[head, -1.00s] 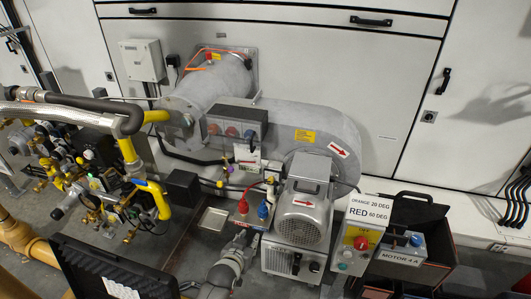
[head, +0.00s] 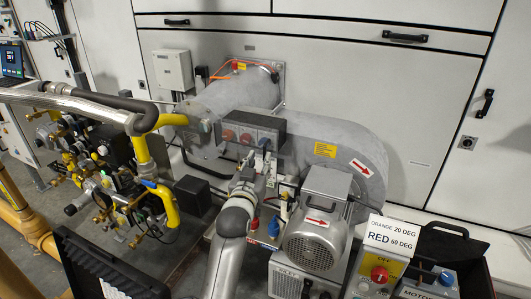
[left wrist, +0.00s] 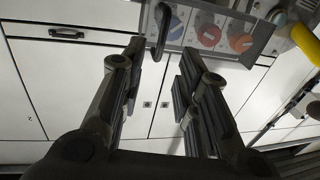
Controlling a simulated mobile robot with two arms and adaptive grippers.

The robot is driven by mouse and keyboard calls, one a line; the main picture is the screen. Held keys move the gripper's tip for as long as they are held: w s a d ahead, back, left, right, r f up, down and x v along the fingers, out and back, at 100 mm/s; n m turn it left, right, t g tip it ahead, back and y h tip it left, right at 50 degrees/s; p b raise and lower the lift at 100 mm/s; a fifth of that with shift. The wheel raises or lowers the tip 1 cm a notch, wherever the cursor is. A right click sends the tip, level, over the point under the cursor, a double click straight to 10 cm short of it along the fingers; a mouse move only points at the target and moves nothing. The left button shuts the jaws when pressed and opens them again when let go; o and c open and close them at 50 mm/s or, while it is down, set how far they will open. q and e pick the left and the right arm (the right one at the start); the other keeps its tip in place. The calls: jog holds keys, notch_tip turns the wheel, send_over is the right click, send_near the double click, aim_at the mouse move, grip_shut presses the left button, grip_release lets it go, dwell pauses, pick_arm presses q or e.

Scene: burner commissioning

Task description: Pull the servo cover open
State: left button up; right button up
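The servo box (head: 250,127) sits on the grey burner housing. It has a dark top and a front with red and blue round dials. In the left wrist view its blue, red and orange dials (left wrist: 208,35) show at the top, with a dark handle-like bar (left wrist: 160,30) beside them. My left gripper (head: 258,160) is just below the front of the box in the head view. In the left wrist view the left gripper (left wrist: 156,75) has its fingers apart, with nothing between them. Whether it touches the bar cannot be told. My right gripper is not in view.
A grey motor (head: 315,235) stands right of my left arm. A control box with a label (head: 390,235) is farther right. Yellow gas pipes (head: 150,160) and valves are on the left. White cabinet panels (head: 330,80) stand behind.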

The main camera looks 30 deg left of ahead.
aim_at(264, 151)
pick_arm(q)
jog(key=b+x, duration=0.1)
jog(key=x, duration=0.4)
jog(key=shift+w+a+f, duration=0.1)
jog(key=shift+w, duration=0.3)
jog(key=shift+x, duration=0.75)
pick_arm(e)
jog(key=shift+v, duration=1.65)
pick_arm(q)
grip_shut()
